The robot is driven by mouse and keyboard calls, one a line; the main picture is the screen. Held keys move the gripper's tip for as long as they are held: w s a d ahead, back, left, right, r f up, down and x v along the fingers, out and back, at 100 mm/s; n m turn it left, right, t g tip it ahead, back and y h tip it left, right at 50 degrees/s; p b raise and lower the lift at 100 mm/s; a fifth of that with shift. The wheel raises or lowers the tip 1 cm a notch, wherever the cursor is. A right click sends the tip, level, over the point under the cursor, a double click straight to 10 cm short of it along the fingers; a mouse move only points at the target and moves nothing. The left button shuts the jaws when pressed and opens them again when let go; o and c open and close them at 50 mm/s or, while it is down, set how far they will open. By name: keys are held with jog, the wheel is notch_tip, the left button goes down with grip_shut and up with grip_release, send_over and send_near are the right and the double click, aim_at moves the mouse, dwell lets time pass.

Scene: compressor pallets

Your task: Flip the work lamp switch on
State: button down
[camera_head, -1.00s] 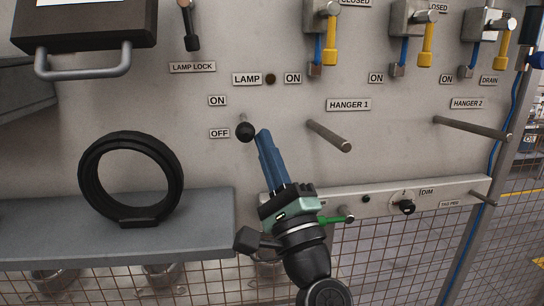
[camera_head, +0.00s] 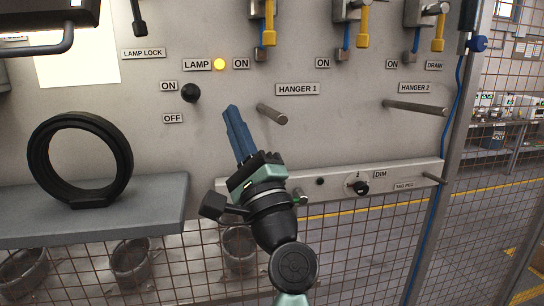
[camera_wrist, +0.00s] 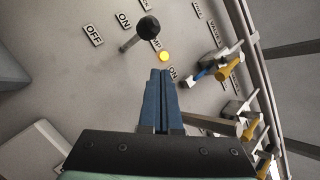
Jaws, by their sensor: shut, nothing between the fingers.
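The work lamp switch (camera_head: 190,93) is a lever with a black ball knob on the grey panel. In the head view its knob is beside the ON label (camera_head: 168,86), above the OFF label (camera_head: 173,118). The lamp indicator (camera_head: 219,64) next to the LAMP label glows yellow. In the wrist view the switch knob (camera_wrist: 149,27) stands out from the panel, with the lit indicator (camera_wrist: 165,57) near it. My gripper (camera_head: 230,110) has blue fingers, shut and empty, below and right of the knob and apart from it. The fingers (camera_wrist: 160,74) also show in the wrist view.
The hanger 1 peg (camera_head: 272,114) sticks out close to the right of my fingers. The hanger 2 peg (camera_head: 415,107) is farther right. A black ring (camera_head: 42,160) stands on a grey shelf (camera_head: 160,200) at left. Yellow-handled valves (camera_head: 268,38) line the top.

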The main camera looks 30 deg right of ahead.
jog(key=s, duration=0.9)
jog(key=shift+s+a+f+b, duration=0.2)
jog(key=shift+s+a+b, duration=0.15)
jog(key=shift+a+b, duration=0.1)
jog(key=shift+d, duration=0.1)
